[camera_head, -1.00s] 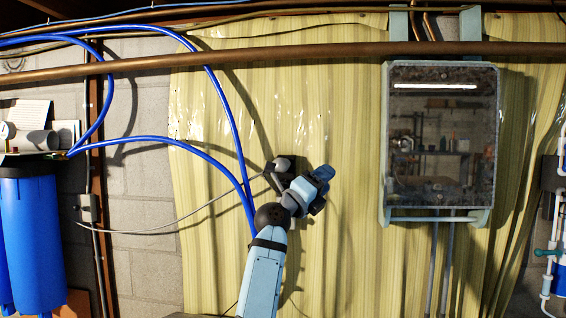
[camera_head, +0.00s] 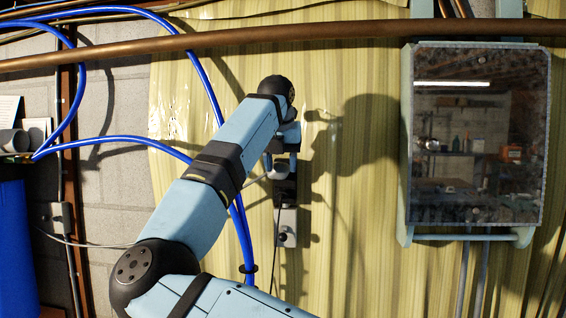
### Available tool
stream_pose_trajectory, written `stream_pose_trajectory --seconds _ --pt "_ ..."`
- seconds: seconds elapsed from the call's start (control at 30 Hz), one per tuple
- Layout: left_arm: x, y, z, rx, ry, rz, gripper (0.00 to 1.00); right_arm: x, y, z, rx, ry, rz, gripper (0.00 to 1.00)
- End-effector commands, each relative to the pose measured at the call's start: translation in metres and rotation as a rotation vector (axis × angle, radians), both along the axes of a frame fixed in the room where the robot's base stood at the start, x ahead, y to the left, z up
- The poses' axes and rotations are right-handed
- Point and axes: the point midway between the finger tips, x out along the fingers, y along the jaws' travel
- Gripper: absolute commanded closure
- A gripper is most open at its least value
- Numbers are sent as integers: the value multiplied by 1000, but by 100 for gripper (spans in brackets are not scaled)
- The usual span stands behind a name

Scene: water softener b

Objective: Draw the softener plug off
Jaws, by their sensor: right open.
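My right arm reaches up from the bottom, bends at a black joint and hangs its gripper (camera_head: 283,168) downward in front of the yellow sheeting. The gripper is small and partly covered by my own wrist; it is open. Just below its fingers is a grey outlet box (camera_head: 289,222) with a dark upper part. A small black plug (camera_head: 283,238) sits on the box's lower part, with a thin black cord rising from it. I cannot tell whether the fingers touch anything, or which plug is the softener's. My left gripper is not in view.
A blue hose (camera_head: 247,245) runs down just left of the outlet box. A thin grey cable (camera_head: 90,243) crosses from the left behind my arm. A glass-fronted cabinet (camera_head: 477,135) hangs at right; a copper pipe (camera_head: 340,40) runs across the top.

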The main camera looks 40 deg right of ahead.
Motion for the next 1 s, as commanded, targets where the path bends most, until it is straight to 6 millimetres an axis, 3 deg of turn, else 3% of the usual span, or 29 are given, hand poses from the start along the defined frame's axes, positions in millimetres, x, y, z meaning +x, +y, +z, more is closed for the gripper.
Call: stream_pose_trajectory --seconds 0.27,0.73,0.93,1.0 --pt "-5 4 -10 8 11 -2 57 4 -5 -15 1 2 1 52" --pt "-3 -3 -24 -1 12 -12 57 22 -27 -75 0 3 -1 52" --pt "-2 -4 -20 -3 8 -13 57 22 -27 -71 0 0 0 96" --pt "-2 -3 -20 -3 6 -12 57 21 -27 -71 0 0 0 98"
